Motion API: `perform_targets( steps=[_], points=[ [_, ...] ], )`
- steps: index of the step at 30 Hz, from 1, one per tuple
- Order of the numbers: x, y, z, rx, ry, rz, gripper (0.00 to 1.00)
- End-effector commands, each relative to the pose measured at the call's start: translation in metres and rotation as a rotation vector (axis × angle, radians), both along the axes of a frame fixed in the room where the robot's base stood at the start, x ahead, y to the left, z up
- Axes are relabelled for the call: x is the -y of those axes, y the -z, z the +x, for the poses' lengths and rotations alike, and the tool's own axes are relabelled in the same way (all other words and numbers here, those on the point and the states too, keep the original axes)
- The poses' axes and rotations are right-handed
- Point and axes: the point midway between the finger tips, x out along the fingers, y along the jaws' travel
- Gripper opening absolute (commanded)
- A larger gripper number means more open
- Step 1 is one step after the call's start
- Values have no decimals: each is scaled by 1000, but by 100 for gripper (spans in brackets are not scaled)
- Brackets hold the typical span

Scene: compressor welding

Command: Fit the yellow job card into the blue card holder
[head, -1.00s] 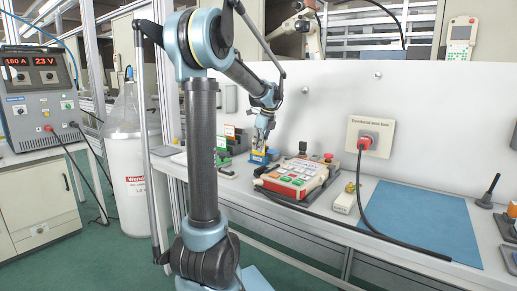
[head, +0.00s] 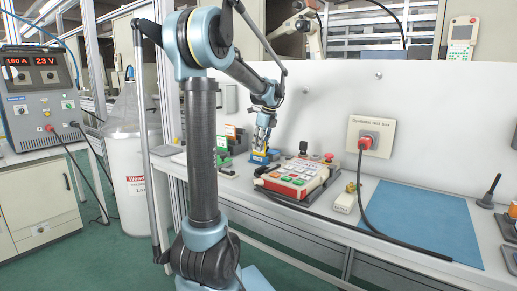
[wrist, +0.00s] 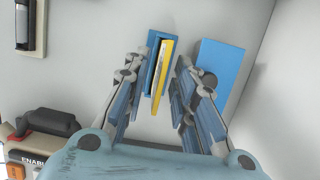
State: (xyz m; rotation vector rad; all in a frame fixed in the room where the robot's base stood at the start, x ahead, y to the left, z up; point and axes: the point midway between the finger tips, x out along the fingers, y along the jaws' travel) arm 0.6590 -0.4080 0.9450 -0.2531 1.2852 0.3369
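The yellow job card (wrist: 161,70) stands on edge in the slot of the blue card holder (wrist: 152,62) in the wrist view. Its near end sticks out toward me past the holder. In the head view the blue holder (head: 259,159) sits on the bench below my gripper (head: 262,145), with a little yellow (head: 258,152) showing above it. In the wrist view my gripper (wrist: 157,95) is open, one finger on each side of the card with gaps between. How deep the card sits is hidden.
A blue flat piece (wrist: 222,62) lies right of the holder in the wrist view. A control box with buttons (head: 292,180) stands right of the holder in the head view. A green item (head: 222,150) is on its left. A blue mat (head: 425,220) lies clear farther right.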

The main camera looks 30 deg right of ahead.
Motion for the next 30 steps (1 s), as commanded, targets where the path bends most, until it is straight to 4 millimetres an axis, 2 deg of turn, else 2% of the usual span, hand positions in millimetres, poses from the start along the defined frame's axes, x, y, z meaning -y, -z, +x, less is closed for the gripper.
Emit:
perform_targets(
  steps=[9, 15, 21, 26, 29, 30],
  points=[
    [6, -58, -15, 0, 1, 0, 25],
    [10, -88, -23, 0, 1, 0, 25],
    [11, -103, -26, 0, 0, 0, 25],
    [10, -105, -26, 0, -5, 0, 25],
    [-4, -102, -25, 1, -54, -13, 25],
    [-15, -101, -23, 2, -94, -23, 25]
  ],
)
